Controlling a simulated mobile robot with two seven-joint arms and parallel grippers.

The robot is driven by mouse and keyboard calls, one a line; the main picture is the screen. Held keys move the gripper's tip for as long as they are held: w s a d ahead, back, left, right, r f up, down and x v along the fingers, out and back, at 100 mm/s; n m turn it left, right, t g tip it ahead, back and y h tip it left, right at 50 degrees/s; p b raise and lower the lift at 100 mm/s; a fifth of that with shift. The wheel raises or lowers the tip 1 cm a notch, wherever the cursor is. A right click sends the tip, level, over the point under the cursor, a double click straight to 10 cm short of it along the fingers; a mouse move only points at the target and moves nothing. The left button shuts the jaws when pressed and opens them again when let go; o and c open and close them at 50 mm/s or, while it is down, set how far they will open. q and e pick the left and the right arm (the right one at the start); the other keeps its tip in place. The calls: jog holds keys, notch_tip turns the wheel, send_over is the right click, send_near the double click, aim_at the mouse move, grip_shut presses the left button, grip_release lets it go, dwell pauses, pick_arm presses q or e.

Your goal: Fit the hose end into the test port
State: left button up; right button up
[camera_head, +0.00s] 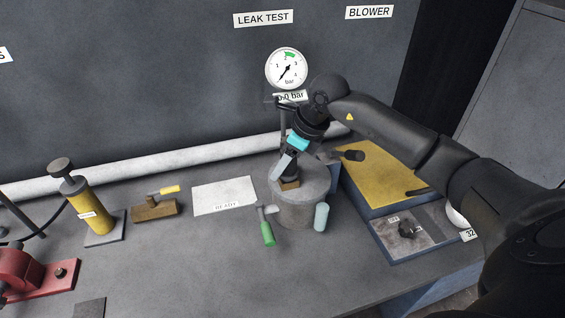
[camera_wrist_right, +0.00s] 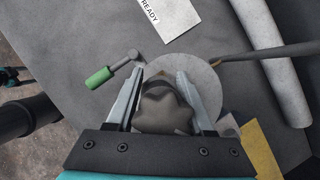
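In the right wrist view the two fingers (camera_wrist_right: 160,85) stand apart, one on each side of a dark grey lobed part (camera_wrist_right: 163,112). I cannot tell whether they touch it. A thin black hose (camera_head: 51,221) curves at the far left by the yellow hand pump (camera_head: 83,208); its end is not clear. I cannot make out which fitting is the test port.
A green-handled lever (camera_head: 267,232) and a pale cylinder (camera_head: 321,217) stick out from the vessel. A gauge (camera_head: 287,68) stands behind it. A yellow panel (camera_head: 372,172) is to its right.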

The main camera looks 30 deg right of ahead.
jog(key=o, duration=0.4)
jog(key=v, duration=1.5)
jog(key=shift+r+b, duration=0.1)
jog(key=shift+b, duration=0.25)
